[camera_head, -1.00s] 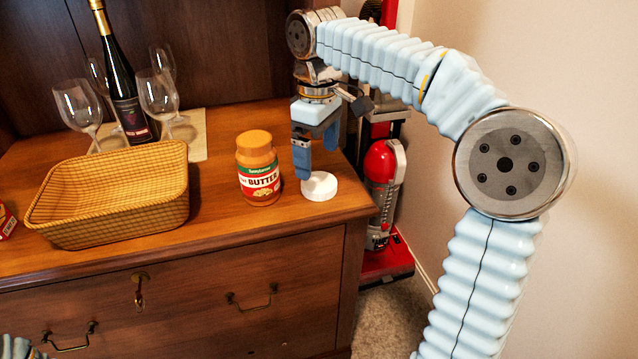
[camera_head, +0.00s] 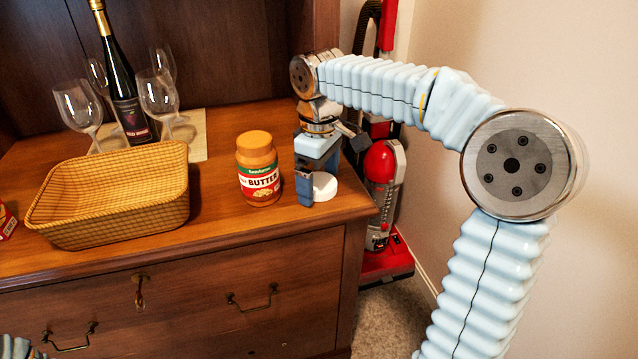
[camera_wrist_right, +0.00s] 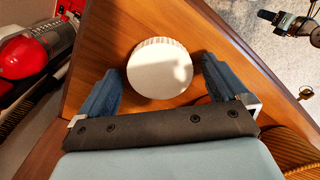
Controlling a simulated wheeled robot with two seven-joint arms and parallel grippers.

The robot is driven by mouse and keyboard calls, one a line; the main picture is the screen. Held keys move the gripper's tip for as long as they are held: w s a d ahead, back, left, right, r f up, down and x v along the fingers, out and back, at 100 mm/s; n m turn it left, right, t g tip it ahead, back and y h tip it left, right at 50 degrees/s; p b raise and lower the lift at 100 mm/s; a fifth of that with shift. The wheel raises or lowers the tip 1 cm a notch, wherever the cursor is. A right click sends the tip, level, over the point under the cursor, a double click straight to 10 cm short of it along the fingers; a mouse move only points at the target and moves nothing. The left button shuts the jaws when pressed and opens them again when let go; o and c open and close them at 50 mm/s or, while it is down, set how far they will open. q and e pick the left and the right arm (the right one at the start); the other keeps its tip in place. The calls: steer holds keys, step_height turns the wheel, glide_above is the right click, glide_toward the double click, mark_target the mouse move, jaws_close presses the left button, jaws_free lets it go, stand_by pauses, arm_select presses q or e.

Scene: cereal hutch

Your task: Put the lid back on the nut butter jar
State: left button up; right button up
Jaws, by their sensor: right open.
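The white lid (camera_head: 323,187) lies on the wooden cabinet top near its right front corner. In the right wrist view the lid (camera_wrist_right: 160,68) is a round white disc with a ridged edge. My right gripper (camera_head: 317,184) is lowered over it, open. Its blue fingers (camera_wrist_right: 158,78) stand on either side of the lid, with a visible gap on each side. The nut butter jar (camera_head: 258,180) stands upright just left of the gripper, with a red, white and green label and an orange-brown top. My left gripper is out of view.
A yellow woven basket (camera_head: 110,205) stands left of the jar. A wine bottle (camera_head: 128,105) and several glasses (camera_head: 158,95) stand behind on a mat. A red vacuum cleaner (camera_head: 382,185) is beyond the cabinet's right edge. The wood before the jar is clear.

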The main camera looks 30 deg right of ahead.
steer(key=c, duration=1)
steer(key=shift+r, duration=0.1)
steer(key=shift+r, duration=0.55)
steer(key=s+a+r, duration=0.2)
steer(key=a+r, duration=0.2)
steer(key=s+a+r, duration=0.2)
steer(key=a+r, duration=0.2)
steer(key=s+a+r, duration=0.2)
steer(key=a+r, duration=0.1)
steer(key=a, duration=0.1)
steer(key=shift+a+r, duration=0.35)
steer(key=shift+r, duration=0.05)
